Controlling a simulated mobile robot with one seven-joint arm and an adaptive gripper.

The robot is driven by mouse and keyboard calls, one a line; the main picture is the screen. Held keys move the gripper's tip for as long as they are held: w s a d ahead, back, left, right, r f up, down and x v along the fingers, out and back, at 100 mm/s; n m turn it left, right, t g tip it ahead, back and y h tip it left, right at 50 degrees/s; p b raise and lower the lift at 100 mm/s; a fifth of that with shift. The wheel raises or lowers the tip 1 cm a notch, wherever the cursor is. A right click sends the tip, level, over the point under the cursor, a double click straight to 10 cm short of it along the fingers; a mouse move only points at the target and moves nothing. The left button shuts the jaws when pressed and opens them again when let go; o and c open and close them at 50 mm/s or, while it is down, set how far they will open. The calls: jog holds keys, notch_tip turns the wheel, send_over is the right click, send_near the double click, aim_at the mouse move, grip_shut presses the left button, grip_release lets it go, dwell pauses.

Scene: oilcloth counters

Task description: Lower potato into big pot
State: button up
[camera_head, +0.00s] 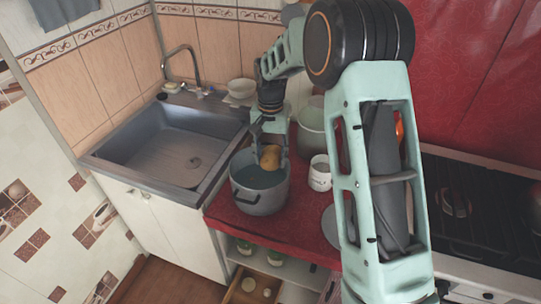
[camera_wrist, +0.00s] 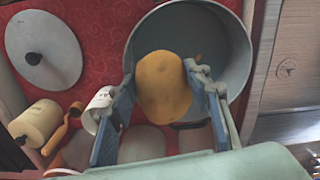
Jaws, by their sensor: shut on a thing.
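A yellow-brown potato (camera_head: 270,157) is held between the fingers of my gripper (camera_head: 270,150). The potato (camera_wrist: 163,86) also shows in the wrist view, with a finger of my gripper (camera_wrist: 163,92) on each side of it. The big pot (camera_head: 262,203) is grey with dark handles and stands on the red counter, right of the sink. The potato is over the pot's opening, around rim height; its exact depth is hard to tell.
A white mug (camera_head: 319,174) stands close to the pot's right. A pale green pot (camera_head: 311,118) is behind it. A grey lid (camera_wrist: 44,57) lies on the red counter (camera_head: 285,231). The sink (camera_head: 165,148) is on the left, and a stove (camera_head: 480,215) is on the right.

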jog(key=shift+f+b, duration=3.6)
jog(key=shift+f, duration=2.1)
jog(key=shift+d, duration=0.1)
jog(key=o, duration=1.3)
jog(key=shift+o, duration=0.2)
jog(key=shift+r, duration=0.1)
